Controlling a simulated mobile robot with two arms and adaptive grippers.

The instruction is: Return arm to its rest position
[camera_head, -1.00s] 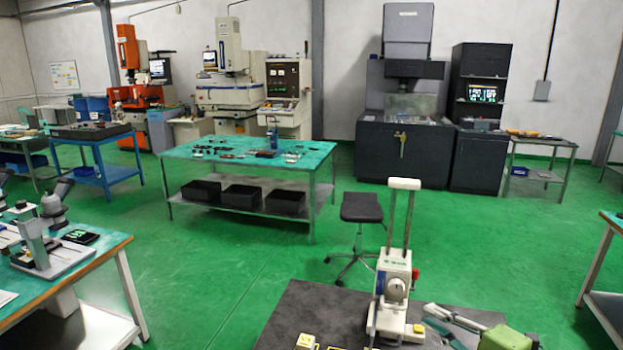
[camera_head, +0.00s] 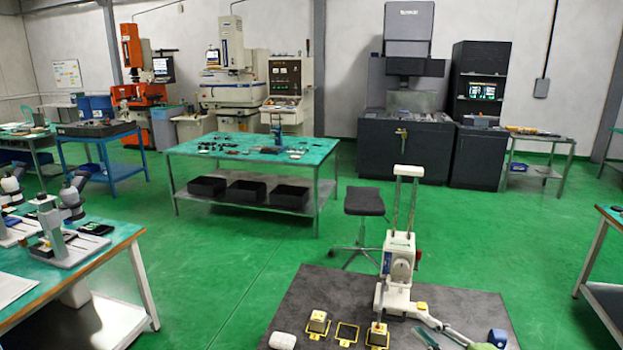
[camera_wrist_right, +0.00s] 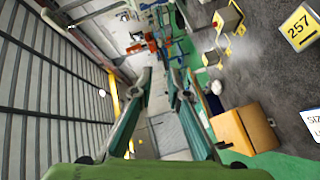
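My right gripper (camera_head: 438,336) is at the bottom right of the head view, over the right side of a dark table mat (camera_head: 290,310). It is partly cut off by the lower edge. In the right wrist view its two green fingers (camera_wrist_right: 160,78) are spread apart with nothing held between them. A white upright press-like device (camera_head: 398,262) with two tall rods stands on the mat, just left of and behind this gripper. My left gripper is not in view.
Small yellow-framed pieces (camera_head: 318,322) and a white rounded object (camera_head: 282,341) lie on the mat. A stool (camera_head: 364,201) stands behind it. A workbench (camera_head: 95,262) is at left. An orange-brown block (camera_wrist_right: 240,130) and a yellow 257 card (camera_wrist_right: 300,27) show in the wrist view.

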